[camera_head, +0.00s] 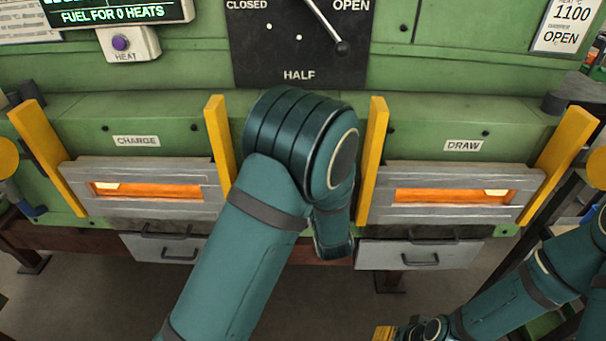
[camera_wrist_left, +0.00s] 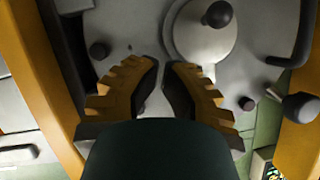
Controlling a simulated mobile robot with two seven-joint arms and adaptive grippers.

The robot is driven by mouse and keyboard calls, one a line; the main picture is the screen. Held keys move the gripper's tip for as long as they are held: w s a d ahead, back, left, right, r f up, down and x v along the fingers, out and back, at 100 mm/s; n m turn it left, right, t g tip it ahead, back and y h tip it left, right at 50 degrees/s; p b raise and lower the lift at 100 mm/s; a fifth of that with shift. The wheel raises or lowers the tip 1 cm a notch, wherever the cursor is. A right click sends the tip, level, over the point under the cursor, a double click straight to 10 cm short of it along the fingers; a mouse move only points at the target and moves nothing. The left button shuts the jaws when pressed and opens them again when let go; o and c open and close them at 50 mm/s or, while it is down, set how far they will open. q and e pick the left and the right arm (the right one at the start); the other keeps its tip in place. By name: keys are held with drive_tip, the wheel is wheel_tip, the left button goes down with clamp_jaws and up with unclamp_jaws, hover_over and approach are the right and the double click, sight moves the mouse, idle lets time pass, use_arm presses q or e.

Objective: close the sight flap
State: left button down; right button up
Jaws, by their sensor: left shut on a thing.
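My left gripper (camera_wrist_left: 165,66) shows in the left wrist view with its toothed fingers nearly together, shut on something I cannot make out. The fingertips are close beside a pale round disc (camera_wrist_left: 190,45) with a black knob (camera_wrist_left: 218,15), which looks like the sight flap; whether they touch it I cannot tell. The disc lies against a grey plate (camera_wrist_left: 125,25). In the head view my left arm covers the space between the two doors, hiding gripper and flap. My right gripper (camera_head: 385,333) is cut off at the bottom edge, its fingers unclear.
The charge door (camera_head: 150,215) is at left and the draw door (camera_head: 440,212) at right, both with glowing slots. Yellow posts (camera_head: 372,150) flank the doors. A lever with a black knob (camera_head: 342,48) points between HALF and OPEN. In the wrist view a second black knob (camera_wrist_left: 300,107) stands at right.

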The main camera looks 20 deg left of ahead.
use_arm(q)
drive_tip(key=f+m+y, duration=0.1)
drive_tip(key=a+f+m+y+p, duration=0.1)
drive_tip(key=m, duration=0.1)
drive_tip(key=a+f+m+y, duration=0.1)
drive_tip(key=shift+s+f+p, duration=0.15)
drive_tip(key=shift+s+p, duration=0.15)
drive_tip(key=shift+a, duration=0.15)
idle(0.6)
